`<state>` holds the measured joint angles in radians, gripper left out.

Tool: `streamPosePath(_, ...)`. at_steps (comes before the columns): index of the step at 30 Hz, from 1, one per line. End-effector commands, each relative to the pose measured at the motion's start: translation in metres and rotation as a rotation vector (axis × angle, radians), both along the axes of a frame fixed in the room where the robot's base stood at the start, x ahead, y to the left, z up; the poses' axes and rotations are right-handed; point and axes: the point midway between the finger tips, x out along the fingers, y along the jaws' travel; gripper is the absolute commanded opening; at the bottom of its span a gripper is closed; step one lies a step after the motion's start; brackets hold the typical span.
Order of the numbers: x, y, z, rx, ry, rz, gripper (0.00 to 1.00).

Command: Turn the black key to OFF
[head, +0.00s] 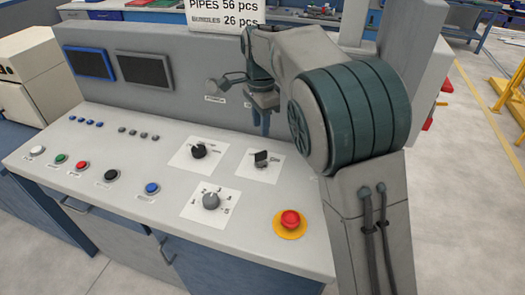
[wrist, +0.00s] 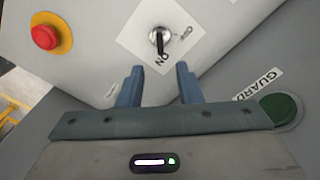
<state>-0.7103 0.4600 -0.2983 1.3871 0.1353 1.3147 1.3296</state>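The black key (head: 261,157) stands in a switch on a white plate, on the sloped panel's right part. In the wrist view the black key (wrist: 160,43) sits in a round silver lock and points at the "ON" label. The other label, apparently "OFF", is to its right in that view. My gripper (wrist: 159,82) is open and empty, its two blue fingers apart, with the key beyond the gap between the tips and not touched. In the head view my gripper (head: 262,122) is above and behind the key, partly hidden by my arm.
A red emergency button (head: 290,219) on a yellow base is near the panel's front right. A black rotary knob (head: 198,150) and a grey numbered dial (head: 211,201) are left of the key. A green button (wrist: 282,110) by a "GUARD" label is close to my right finger.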

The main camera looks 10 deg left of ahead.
Motion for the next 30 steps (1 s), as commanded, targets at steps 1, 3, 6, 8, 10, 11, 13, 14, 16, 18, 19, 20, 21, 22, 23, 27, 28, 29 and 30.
streamPosePath(1,-0.001,0.000,-0.013,-0.003,0.005,0.000,0.32)
streamPosePath(3,-0.001,-0.001,-0.028,-0.003,0.005,0.000,0.32)
streamPosePath(6,0.000,-0.001,-0.050,-0.003,0.004,0.000,0.32)
streamPosePath(8,0.000,-0.002,-0.062,-0.004,0.005,0.000,0.32)
streamPosePath(10,0.000,-0.002,-0.075,-0.002,0.003,-0.001,0.32)
streamPosePath(11,0.000,-0.002,-0.080,-0.002,0.002,-0.002,0.32)
streamPosePath(13,0.000,-0.002,-0.090,-0.001,0.002,-0.002,0.32)
streamPosePath(14,0.001,-0.002,-0.094,-0.001,0.002,-0.002,0.32)
streamPosePath(16,0.001,-0.002,-0.101,-0.001,0.002,-0.002,0.32)
streamPosePath(18,0.001,-0.002,-0.105,-0.001,0.000,-0.002,0.32)
streamPosePath(19,0.001,-0.003,-0.107,-0.001,-0.001,-0.002,0.32)
streamPosePath(20,0.001,-0.003,-0.108,-0.001,-0.001,-0.002,0.32)
streamPosePath(21,0.001,-0.003,-0.109,-0.001,-0.001,-0.002,0.32)
streamPosePath(22,0.001,-0.003,-0.109,-0.001,-0.001,-0.002,0.32)
streamPosePath(23,0.001,-0.003,-0.109,-0.001,-0.001,-0.002,0.32)
streamPosePath(27,0.001,-0.003,-0.109,-0.001,-0.001,-0.002,0.32)
streamPosePath(28,0.001,-0.003,-0.109,-0.001,-0.001,-0.002,0.32)
streamPosePath(29,0.001,-0.003,-0.109,-0.001,-0.001,-0.002,0.29)
streamPosePath(30,0.001,-0.003,-0.109,-0.001,-0.001,-0.002,0.18)
